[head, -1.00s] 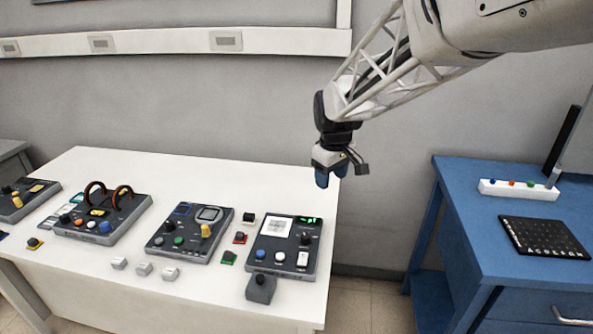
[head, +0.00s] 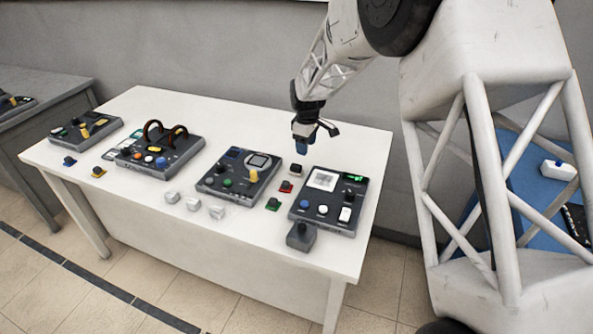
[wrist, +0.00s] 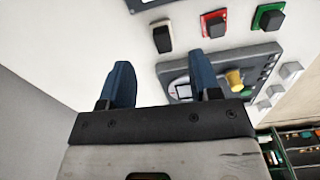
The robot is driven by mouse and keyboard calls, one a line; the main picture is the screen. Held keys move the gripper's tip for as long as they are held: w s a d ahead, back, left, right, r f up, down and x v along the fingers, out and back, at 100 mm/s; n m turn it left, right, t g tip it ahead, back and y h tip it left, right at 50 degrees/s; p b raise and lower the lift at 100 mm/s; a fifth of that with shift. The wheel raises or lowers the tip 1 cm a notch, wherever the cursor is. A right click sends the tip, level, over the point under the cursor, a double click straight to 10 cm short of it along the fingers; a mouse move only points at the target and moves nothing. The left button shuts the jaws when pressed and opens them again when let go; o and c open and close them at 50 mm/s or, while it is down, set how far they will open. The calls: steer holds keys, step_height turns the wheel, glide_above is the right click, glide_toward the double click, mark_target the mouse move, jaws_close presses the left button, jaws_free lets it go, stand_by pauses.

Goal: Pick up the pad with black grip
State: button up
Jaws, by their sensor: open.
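Three small pads with dark block grips stand in a row on the white table: a white one (head: 296,170), a red one (head: 286,186) and a green one (head: 273,204). In the wrist view the white pad (wrist: 162,38) is closest to my fingers, with the red pad (wrist: 214,25) and green pad (wrist: 268,18) to its right. Their grips all look black or dark. My gripper (head: 302,147) is open and empty, with blue fingers pointing down above the white pad. In the wrist view my gripper (wrist: 163,75) has its fingers spread, with the white pad beyond the gap.
A control panel (head: 328,200) stands right of the pads and another (head: 238,176) left. A grey block with a black knob (head: 300,238) sits at the front. White cubes (head: 193,204) lie along the front edge.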

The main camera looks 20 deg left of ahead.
mark_target(296, 165)
steer(key=shift+n, duration=0.5)
steer(key=a+f, duration=0.3)
steer(key=shift+w+a+f, duration=0.15)
steer(key=shift+w+a, duration=0.15)
steer(key=shift+a, duration=0.1)
steer(key=shift+f, duration=1.25)
steer(key=shift+f, duration=2.6)
jaws_close()
